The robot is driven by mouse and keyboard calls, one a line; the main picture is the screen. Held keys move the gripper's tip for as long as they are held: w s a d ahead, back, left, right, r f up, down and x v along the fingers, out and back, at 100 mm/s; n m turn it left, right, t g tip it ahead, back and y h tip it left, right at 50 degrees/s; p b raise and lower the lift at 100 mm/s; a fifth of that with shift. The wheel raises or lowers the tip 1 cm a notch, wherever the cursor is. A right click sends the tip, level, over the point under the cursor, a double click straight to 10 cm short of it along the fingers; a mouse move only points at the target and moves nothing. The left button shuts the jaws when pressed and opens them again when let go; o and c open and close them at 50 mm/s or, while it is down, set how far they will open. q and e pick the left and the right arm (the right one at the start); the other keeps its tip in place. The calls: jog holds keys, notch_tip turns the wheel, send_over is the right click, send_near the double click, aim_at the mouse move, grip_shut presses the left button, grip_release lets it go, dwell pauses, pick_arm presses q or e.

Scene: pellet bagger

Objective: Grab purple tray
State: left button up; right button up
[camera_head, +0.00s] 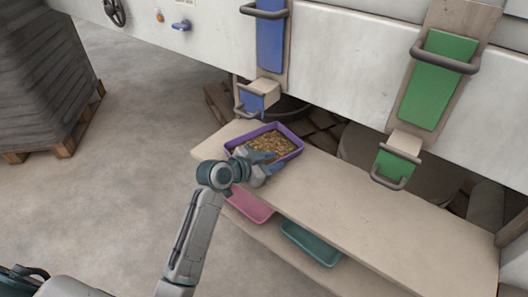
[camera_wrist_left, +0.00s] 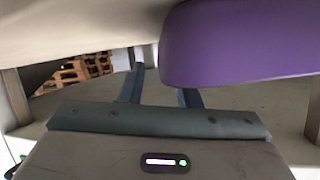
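The purple tray (camera_head: 292,131) stands on the left end of the upper wooden shelf, filled with brown pellets. My left gripper (camera_head: 270,163) is at its near side. One finger shows over the pellets and the other shows near the outer side of the near rim. In the left wrist view the tray's purple wall (camera_wrist_left: 235,45) fills the upper right and covers part of one finger. The two fingers (camera_wrist_left: 162,88) stand apart, so the gripper looks open. Whether they touch the tray cannot be told. My right gripper is not in view.
A pink tray (camera_head: 250,205) and a teal tray (camera_head: 312,243) lie on the lower shelf. The upper shelf (camera_head: 365,215) is clear to the right. Blue (camera_head: 258,97) and green (camera_head: 392,165) handled chutes hang above it. A loaded pallet (camera_head: 50,135) stands left.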

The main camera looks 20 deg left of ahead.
pick_arm(q)
jog(key=shift+x, duration=1.15)
grip_shut()
jog(key=shift+r, duration=0.15)
